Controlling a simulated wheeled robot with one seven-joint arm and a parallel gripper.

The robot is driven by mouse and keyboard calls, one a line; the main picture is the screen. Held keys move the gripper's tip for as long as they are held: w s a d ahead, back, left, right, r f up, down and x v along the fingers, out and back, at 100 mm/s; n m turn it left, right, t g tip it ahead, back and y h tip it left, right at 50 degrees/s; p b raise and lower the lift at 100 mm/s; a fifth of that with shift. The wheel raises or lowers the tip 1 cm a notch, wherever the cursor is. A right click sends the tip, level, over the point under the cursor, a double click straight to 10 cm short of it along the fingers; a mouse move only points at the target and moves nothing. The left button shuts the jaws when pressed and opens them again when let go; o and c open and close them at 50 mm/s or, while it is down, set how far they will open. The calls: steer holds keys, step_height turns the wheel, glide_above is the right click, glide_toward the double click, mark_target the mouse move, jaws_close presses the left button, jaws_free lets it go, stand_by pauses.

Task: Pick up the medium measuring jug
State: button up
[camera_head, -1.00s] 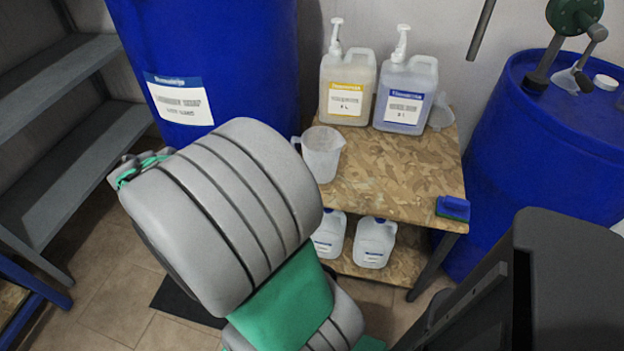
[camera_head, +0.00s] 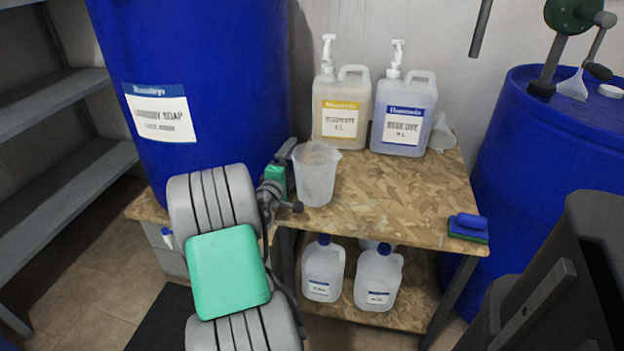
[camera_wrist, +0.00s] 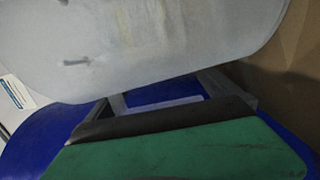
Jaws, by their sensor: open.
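The medium measuring jug (camera_head: 317,178) is translucent white and stands upright near the left part of the wooden table top. My gripper (camera_head: 284,201) is at the jug's left side, close to its handle, which is mostly hidden by the gripper. The jaws are open. In the wrist view a large pale surface, apparently the jug's wall (camera_wrist: 150,40), fills the top, and a green part of my gripper (camera_wrist: 190,150) lies across the bottom. I cannot tell whether the fingers touch the jug or straddle its handle.
Blue drums stand left (camera_head: 200,60) and right (camera_head: 540,150). Grey shelving (camera_head: 50,90) is far left.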

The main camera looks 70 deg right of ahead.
steer(key=shift+c, duration=0.4)
steer(key=c, duration=1.2)
steer(key=shift+o, duration=0.2)
